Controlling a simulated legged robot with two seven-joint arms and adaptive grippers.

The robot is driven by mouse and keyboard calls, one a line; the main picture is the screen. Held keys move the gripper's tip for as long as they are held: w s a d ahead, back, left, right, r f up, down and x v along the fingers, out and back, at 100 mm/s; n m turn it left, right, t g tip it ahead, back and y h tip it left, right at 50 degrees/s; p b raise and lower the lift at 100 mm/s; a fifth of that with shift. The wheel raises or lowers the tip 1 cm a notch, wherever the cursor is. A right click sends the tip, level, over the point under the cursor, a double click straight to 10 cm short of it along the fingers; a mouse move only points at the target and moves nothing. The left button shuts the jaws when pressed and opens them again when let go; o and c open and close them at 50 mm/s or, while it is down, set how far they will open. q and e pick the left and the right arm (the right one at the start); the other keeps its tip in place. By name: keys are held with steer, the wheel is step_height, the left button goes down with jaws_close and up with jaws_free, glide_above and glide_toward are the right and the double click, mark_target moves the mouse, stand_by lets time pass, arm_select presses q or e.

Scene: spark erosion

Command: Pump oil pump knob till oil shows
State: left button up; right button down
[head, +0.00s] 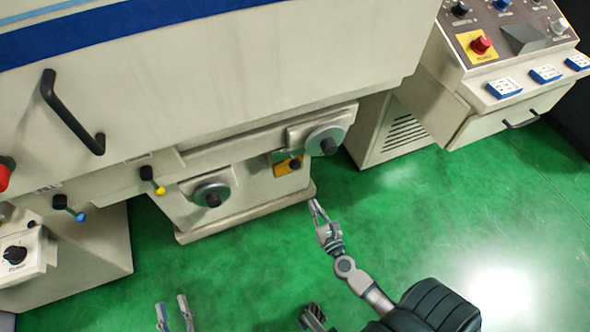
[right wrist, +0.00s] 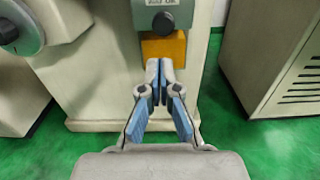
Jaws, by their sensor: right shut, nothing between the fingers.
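In the right wrist view, a dark round knob (right wrist: 163,22) sits on a grey labelled block above an orange-yellow part (right wrist: 164,47). My right gripper (head: 317,207) is shut and empty, in front of and below the knob. In the right wrist view its fingertips (right wrist: 159,68) are together just below the yellow part; whether they touch it I cannot tell. My left gripper (head: 174,304) is open and empty at the bottom edge. No oil is visible.
Grey handwheels (head: 211,192) and (head: 325,139) flank the knob. A control console (head: 497,50) stands at right. The green floor (head: 440,215) is clear.

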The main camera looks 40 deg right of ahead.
glide_toward(297, 167)
steer(key=w, duration=0.2)
steer(key=x, duration=0.4)
steer(key=shift+w+d+p, duration=0.25)
steer(key=shift+d+p, duration=0.05)
steer(key=shift+d, duration=0.1)
steer(key=shift+w+d+f, duration=0.1)
steer(key=shift+w+d, duration=0.15)
steer(key=shift+w, duration=0.05)
steer(key=shift+w+a, duration=0.1)
steer(key=shift+a, duration=0.25)
steer(key=x, duration=0.2)
steer(key=shift+w+d, duration=0.15)
steer(key=shift+w, duration=0.25)
arm_select(q)
steer(key=shift+d+f+g, duration=0.35)
steer(key=shift+d+g, duration=0.05)
steer(key=shift+d, duration=0.1)
arm_select(e)
steer(key=shift+d+r, duration=0.15)
steer(key=shift+r, duration=0.1)
